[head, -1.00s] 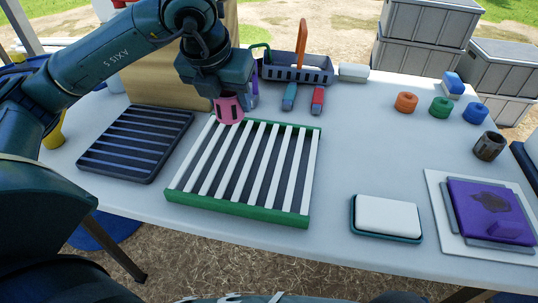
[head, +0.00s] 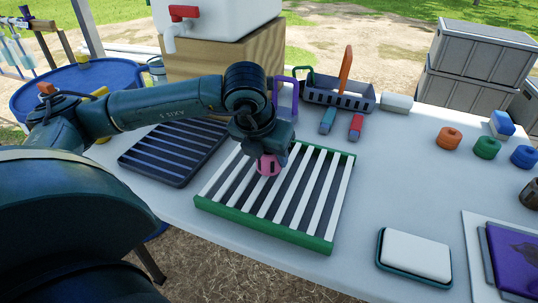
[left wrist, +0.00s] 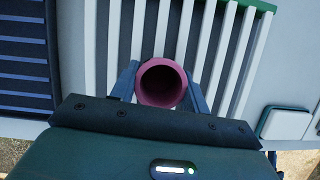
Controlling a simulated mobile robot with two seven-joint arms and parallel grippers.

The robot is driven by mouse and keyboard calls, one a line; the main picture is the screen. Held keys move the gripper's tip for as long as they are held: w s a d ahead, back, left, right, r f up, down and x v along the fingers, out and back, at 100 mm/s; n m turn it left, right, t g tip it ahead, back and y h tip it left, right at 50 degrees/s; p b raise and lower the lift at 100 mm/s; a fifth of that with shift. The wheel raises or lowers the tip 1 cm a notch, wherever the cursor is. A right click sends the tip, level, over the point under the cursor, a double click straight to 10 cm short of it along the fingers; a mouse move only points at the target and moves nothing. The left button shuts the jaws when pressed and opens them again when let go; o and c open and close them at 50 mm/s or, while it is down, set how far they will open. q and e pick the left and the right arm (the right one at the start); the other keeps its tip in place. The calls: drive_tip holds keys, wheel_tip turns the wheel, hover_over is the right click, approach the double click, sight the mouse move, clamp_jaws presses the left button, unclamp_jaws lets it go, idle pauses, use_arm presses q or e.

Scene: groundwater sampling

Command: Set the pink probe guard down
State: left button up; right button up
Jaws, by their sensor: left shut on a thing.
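The pink probe guard (head: 268,165) is a short hollow cylinder with dark slots. My left gripper (head: 268,158) is shut on it and holds it upright over the green-framed rack with white slats (head: 290,234). In the left wrist view the guard (left wrist: 162,84) shows its open round end between the two fingers (left wrist: 160,88), with the slats (left wrist: 96,50) behind it. I cannot tell whether its lower end touches the slats. My right gripper is not in view.
A dark slatted tray (head: 160,170) lies left of the rack. A basket (head: 340,97) and two small blue and red items (head: 356,126) are behind it. A white pad in a teal tray (head: 415,255) lies at the right. Orange, green and blue rings (head: 487,148) stand farther right.

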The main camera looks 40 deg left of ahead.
use_arm(q)
drive_tip(key=shift+f, duration=0.35)
drive_tip(key=shift+f+b, duration=0.25)
drive_tip(key=shift+b, duration=0.1)
drive_tip(key=o, duration=0.7)
drive_tip(key=shift+r, duration=0.15)
drive_tip(key=o, duration=0.3)
drive_tip(key=shift+o, duration=0.2)
